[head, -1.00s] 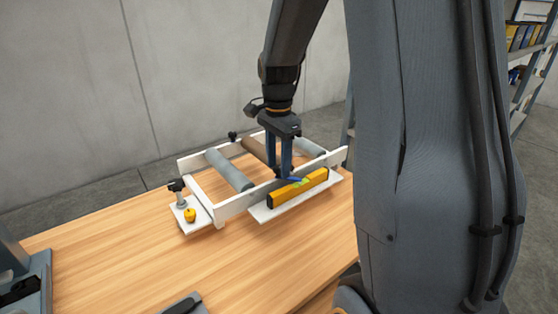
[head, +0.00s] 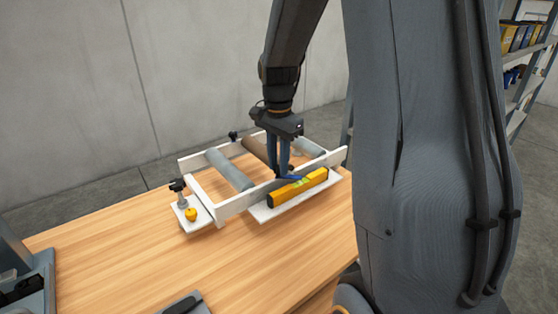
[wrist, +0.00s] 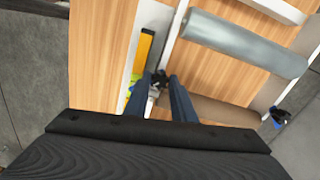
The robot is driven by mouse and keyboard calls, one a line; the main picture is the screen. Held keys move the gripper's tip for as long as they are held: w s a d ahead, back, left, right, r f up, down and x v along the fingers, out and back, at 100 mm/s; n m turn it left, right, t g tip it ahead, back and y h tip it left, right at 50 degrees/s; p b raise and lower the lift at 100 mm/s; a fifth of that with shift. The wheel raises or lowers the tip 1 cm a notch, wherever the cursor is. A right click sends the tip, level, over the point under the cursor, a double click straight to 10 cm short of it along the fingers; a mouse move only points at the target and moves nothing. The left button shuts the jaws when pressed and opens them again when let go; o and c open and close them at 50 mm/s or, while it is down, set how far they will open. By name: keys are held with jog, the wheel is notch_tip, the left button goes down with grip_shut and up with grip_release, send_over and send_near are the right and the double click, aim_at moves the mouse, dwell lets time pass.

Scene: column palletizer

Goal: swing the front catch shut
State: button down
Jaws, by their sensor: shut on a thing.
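The front catch (head: 289,178) is a small blue and dark part at the front rail of the white roller frame, partly hidden by my fingers. My gripper (head: 280,176) points down at this rail, just behind the yellow level. In the wrist view my gripper (wrist: 161,80) has its two blue fingers closed on the catch's dark knob (wrist: 160,77), beside the rail. How far the catch is turned is hard to tell.
The yellow level (head: 298,188) lies on a white ledge (head: 262,212) in front of the rail. Grey rollers (head: 229,169) span the frame. A small plate with a yellow knob (head: 190,214) sits at the left end.

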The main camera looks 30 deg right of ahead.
jog(key=n+p, duration=0.1)
jog(key=n, duration=0.3)
jog(key=shift+r, duration=0.1)
jog(key=shift+n+p, duration=0.75)
jog(key=shift+n, duration=1.35)
jog(key=c, duration=1.5)
grip_release()
notch_tip(320, 180, up, 8)
jog(key=shift+f+b, duration=0.1)
jog(key=shift+b, duration=1.05)
